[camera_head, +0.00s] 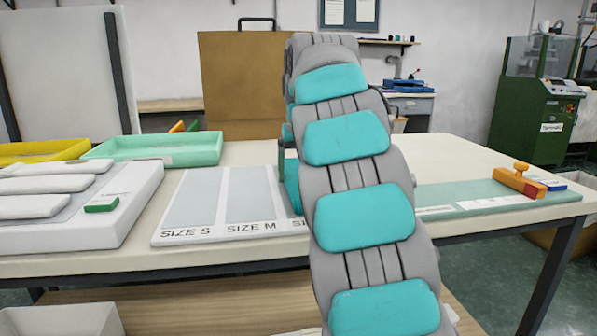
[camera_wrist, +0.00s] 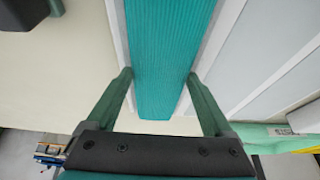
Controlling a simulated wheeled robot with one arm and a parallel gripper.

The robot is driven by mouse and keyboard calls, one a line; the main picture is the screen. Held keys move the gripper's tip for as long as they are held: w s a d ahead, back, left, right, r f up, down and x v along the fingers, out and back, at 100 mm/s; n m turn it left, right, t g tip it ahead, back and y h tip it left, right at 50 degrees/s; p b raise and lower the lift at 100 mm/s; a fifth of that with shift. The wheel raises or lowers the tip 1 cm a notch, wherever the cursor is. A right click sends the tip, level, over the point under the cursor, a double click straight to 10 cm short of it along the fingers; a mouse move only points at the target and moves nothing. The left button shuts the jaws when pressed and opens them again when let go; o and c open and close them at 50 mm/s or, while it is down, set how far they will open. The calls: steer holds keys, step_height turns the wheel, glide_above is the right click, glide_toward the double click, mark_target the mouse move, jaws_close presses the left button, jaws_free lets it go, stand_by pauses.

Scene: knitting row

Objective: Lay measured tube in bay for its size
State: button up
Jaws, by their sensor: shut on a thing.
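A teal ribbed knit tube (camera_wrist: 168,35) runs lengthwise between the two green fingers of my gripper (camera_wrist: 160,76), which is shut on its sides. The tube is lined up over one long bay of the white sizing board (camera_head: 223,205), with pale dividers along both sides. I cannot tell whether it touches the bay floor. Two grey bays lie to its right in the wrist view. In the head view the board shows a SIZE S bay (camera_head: 193,200) and a SIZE M bay (camera_head: 249,195); a third label is cut off behind my arm, which hides most of the gripper and tube.
A white stand with several pale rolls (camera_head: 45,205) and a green block (camera_head: 101,204) is at left. Behind are a mint tray (camera_head: 160,149) and a yellow tray (camera_head: 40,150). A green mat (camera_head: 470,193) with an orange-handled tool (camera_head: 519,181) is at right.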

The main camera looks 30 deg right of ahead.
steer(key=shift+f, duration=0.1)
steer(key=shift+f, duration=0.1)
steer(key=o, duration=1.2)
